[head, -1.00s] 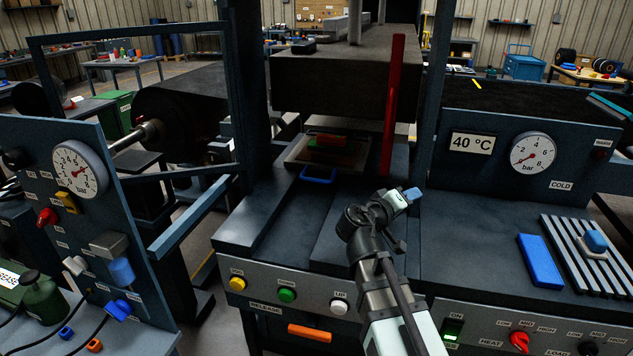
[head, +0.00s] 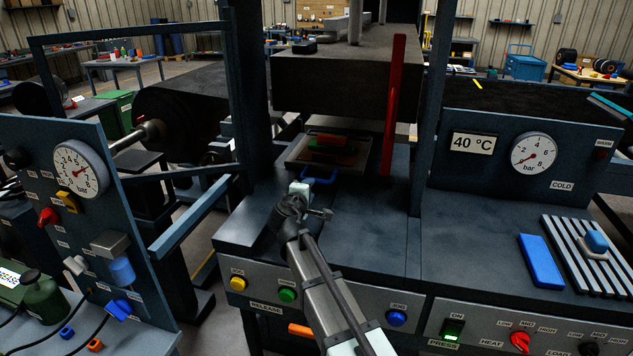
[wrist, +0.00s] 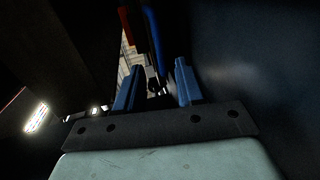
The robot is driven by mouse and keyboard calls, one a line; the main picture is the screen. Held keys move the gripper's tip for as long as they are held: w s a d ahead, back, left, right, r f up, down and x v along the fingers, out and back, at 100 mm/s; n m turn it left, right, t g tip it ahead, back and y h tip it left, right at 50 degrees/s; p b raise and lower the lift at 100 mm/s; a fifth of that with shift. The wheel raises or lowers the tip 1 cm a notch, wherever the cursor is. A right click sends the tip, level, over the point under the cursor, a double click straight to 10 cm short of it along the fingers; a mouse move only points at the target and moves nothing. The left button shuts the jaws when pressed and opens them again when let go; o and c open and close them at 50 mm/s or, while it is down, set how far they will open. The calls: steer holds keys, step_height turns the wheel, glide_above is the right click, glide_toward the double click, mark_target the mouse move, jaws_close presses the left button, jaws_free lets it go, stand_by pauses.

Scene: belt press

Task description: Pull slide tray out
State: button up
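The slide tray (head: 298,158) sits under the raised block of the press, with a red and green piece lying on it. Its blue handle (head: 322,181) sticks out at the front. My gripper (head: 299,188) is low over the bench, just left of and in front of the handle. The arm hides part of the bench there. In the wrist view the two blue fingers (wrist: 156,76) stand apart, and the blue handle (wrist: 153,33) shows beyond the gap between them. I cannot tell whether they touch it.
A red upright bar (head: 393,105) stands right of the tray. The dark press block (head: 345,85) hangs above it. The bench top (head: 375,240) in front is clear to the right of my arm. Buttons line the front panel (head: 355,305). A blue block (head: 540,260) lies far right.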

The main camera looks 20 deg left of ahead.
mark_target(317, 180)
steer(key=x, duration=0.9)
steer(key=shift+w, duration=0.2)
jaws_close()
stand_by(0.3)
